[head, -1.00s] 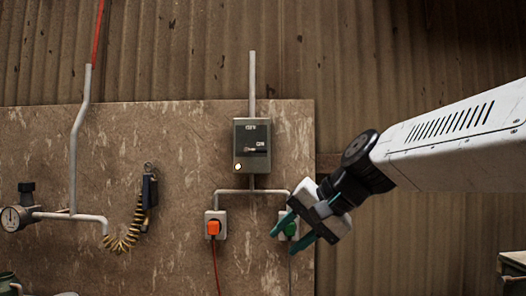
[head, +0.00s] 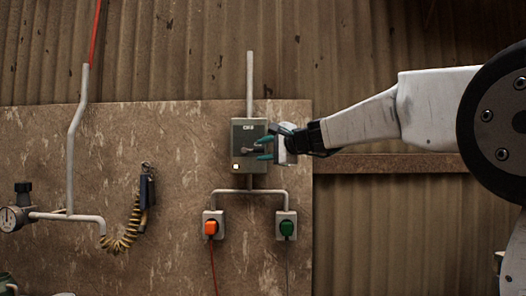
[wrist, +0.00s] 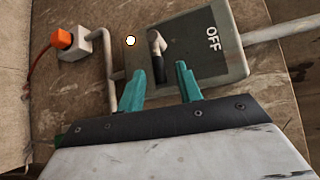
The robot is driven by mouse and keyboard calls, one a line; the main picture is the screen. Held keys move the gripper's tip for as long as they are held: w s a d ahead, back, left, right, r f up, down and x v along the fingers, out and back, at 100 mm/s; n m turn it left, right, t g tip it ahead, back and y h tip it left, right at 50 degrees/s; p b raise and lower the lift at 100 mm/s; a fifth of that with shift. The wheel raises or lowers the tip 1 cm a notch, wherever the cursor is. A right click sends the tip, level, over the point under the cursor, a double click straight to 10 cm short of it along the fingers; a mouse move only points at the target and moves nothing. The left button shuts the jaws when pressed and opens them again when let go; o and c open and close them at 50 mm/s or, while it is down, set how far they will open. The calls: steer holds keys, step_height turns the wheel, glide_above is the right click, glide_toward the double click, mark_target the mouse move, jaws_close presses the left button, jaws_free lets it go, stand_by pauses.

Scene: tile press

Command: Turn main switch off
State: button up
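The main switch box (head: 237,164) is a grey-green box on the board, with OFF lettering near its top. Its lever (head: 247,150) lies about level, pointing right toward my gripper. In the wrist view the box (wrist: 202,72) shows the OFF lettering, and the lever (wrist: 157,55) has a dark end toward my fingers. A pale lamp (wrist: 130,41) glows on the box; it also shows in the head view (head: 236,166). My gripper (head: 264,148) is open at the box's right side. Its teal fingers (wrist: 161,84) stand apart on either side of the lever's end; contact is not clear.
Below the box are an orange plug (head: 211,227) and a green plug (head: 287,228) in sockets, joined by a conduit (head: 249,191). A coiled hose (head: 128,235) and a gauge (head: 10,219) are at left. The board right of the box is mostly clear.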

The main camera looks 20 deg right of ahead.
steer(key=shift+w+a, duration=0.25)
steer(key=shift+w, duration=0.15)
jaws_close()
